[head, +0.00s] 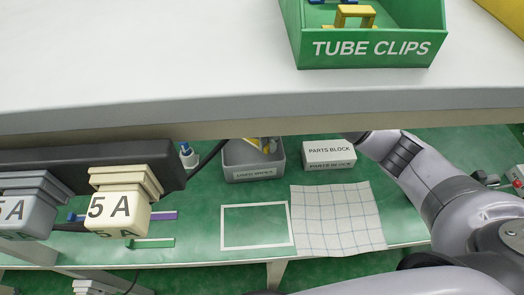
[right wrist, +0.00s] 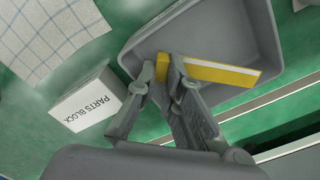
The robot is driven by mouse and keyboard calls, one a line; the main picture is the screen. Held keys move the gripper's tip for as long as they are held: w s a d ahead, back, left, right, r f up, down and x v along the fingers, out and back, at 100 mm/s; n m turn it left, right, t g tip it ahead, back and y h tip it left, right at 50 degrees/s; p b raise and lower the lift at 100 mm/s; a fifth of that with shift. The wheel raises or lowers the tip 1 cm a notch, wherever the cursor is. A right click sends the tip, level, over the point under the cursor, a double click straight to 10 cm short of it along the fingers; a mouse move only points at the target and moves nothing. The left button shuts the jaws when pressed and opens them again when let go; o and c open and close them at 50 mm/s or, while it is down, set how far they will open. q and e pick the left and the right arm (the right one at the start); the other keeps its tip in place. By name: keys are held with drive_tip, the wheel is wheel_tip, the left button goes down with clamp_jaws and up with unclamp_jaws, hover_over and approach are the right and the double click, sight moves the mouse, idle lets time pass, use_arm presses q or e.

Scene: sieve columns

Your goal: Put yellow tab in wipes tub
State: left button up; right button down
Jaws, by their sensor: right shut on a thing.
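The yellow tab (right wrist: 222,72) is a flat yellow strip, seen in the right wrist view inside the outline of the grey wipes tub (right wrist: 262,30). My right gripper (right wrist: 162,72) is shut on the tab's left end. Whether the tab touches the tub's floor cannot be told. In the head view the tub (head: 254,174), labelled as used wipes, stands on the green lower surface, its back partly hidden by the upper shelf's edge. A bit of yellow and grey shows at its opening. My left gripper is not in view.
A white parts block box (head: 329,153) stands right of the tub. A gridded sheet (head: 337,220) and a white frame outline (head: 255,227) lie in front. Two 5A blocks, one beige (head: 119,208), are at left. The white shelf (head: 150,60) overhangs, with a green tube clips bin (head: 370,50).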

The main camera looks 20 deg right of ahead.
sight(270, 155)
wheel_tip(270, 155, down, 3)
drive_tip(key=shift+r, duration=0.2)
wheel_tip(270, 155, down, 3)
drive_tip(key=shift+p, duration=0.4)
drive_tip(key=shift+f+b, duration=0.5)
drive_tip(key=shift+b, duration=0.05)
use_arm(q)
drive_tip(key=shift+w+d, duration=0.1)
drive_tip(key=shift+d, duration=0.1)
use_arm(e)
drive_tip(key=c, duration=1.7)
unclamp_jaws()
drive_tip(key=shift+r+p, duration=0.3)
use_arm(q)
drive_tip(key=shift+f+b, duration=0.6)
drive_tip(key=shift+b, duration=0.3)
use_arm(e)
wheel_tip(270, 155, up, 12)
drive_tip(key=shift+r, duration=0.15)
